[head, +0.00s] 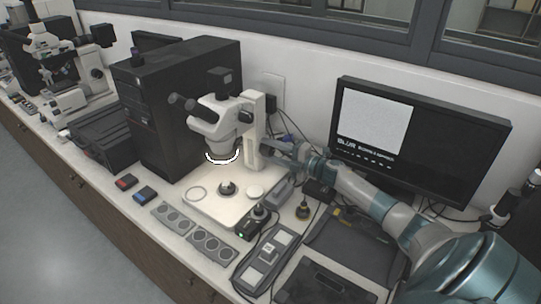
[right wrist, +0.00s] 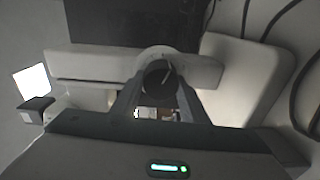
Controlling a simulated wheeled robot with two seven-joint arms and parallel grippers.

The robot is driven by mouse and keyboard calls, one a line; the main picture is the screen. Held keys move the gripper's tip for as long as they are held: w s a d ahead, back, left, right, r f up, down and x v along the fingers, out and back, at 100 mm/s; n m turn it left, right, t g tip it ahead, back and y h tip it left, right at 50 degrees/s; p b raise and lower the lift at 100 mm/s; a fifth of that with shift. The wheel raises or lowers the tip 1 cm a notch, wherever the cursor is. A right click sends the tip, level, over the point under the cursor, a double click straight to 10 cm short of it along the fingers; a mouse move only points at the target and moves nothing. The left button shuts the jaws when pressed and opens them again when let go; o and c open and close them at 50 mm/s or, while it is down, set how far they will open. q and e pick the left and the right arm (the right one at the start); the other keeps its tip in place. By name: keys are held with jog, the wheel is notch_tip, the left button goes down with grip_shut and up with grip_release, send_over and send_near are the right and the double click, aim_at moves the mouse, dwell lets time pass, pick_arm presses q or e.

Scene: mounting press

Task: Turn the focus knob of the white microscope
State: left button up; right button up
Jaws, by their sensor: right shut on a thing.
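The white microscope (head: 252,115) stands on its pale base, with dark eyepieces at its upper left and a lit ring under its head. My right gripper (head: 268,152) reaches in from the right to the side of its column. In the right wrist view the dark round focus knob (right wrist: 158,78) sits between the two fingers of my right gripper (right wrist: 158,95), which are shut on it. In the head view the gripper hides the knob. My left gripper is in neither view.
A black computer tower (head: 180,100) stands left of the microscope, and a monitor (head: 415,135) stands at the right against the wall. Cables run behind the column.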

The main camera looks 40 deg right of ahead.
jog(key=shift+f+n, duration=0.1)
jog(key=shift+n, duration=0.3)
jog(key=o, duration=1.1)
jog(key=shift+s, duration=0.1)
jog(key=shift+s+d+b, duration=0.25)
jog(key=shift+s+b, duration=0.2)
jog(key=shift+s, duration=0.25)
jog(key=shift+b+v, duration=2)
jog(key=shift+v, duration=5.95)
